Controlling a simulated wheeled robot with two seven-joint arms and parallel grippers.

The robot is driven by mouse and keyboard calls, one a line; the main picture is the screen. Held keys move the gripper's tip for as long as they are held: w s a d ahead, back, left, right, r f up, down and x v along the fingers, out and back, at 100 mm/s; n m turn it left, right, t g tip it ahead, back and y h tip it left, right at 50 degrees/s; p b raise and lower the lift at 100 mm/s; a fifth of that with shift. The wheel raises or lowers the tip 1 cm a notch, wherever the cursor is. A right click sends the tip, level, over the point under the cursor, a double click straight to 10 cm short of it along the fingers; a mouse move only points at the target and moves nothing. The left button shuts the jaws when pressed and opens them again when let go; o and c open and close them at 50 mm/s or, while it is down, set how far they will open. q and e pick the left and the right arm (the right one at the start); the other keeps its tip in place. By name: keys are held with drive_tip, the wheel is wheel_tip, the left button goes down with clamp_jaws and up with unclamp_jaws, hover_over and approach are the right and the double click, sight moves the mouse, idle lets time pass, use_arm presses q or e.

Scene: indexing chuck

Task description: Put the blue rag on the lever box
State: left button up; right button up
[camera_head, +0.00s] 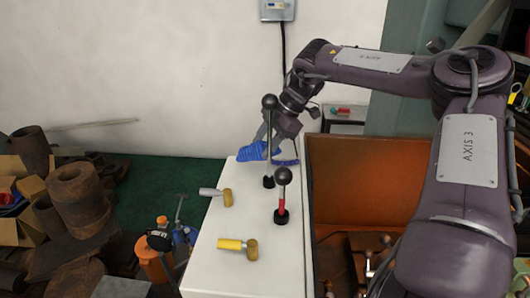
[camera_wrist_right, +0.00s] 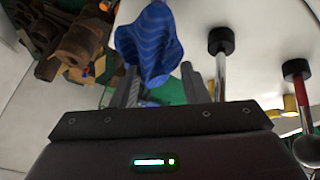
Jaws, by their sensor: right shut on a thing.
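The blue rag (camera_head: 252,152) is bunched at the far end of the white lever box (camera_head: 270,239). In the right wrist view the rag (camera_wrist_right: 150,42) hangs between the fingers of my right gripper (camera_wrist_right: 165,85), which is shut on it. In the head view my right gripper (camera_head: 270,135) is over the far edge of the box, partly behind a lever. Whether the rag touches the box top is unclear. Two levers with dark ball knobs stand on the box: one grey-green (camera_head: 269,103) and one with a red shaft (camera_head: 283,176). My left gripper is out of view.
An orange-brown bin (camera_head: 360,170) stands to the right.

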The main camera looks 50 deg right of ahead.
wheel_tip(320, 180, down, 4)
drive_tip(key=shift+s+a+f+p, duration=0.1)
drive_tip(key=shift+f+p, duration=0.05)
drive_tip(key=shift+p, duration=0.75)
drive_tip(key=shift+f, duration=0.1)
drive_tip(key=o, duration=1.1)
drive_tip(key=b+v, duration=0.3)
drive_tip(key=v, duration=0.9)
drive_tip(key=shift+b, duration=0.35)
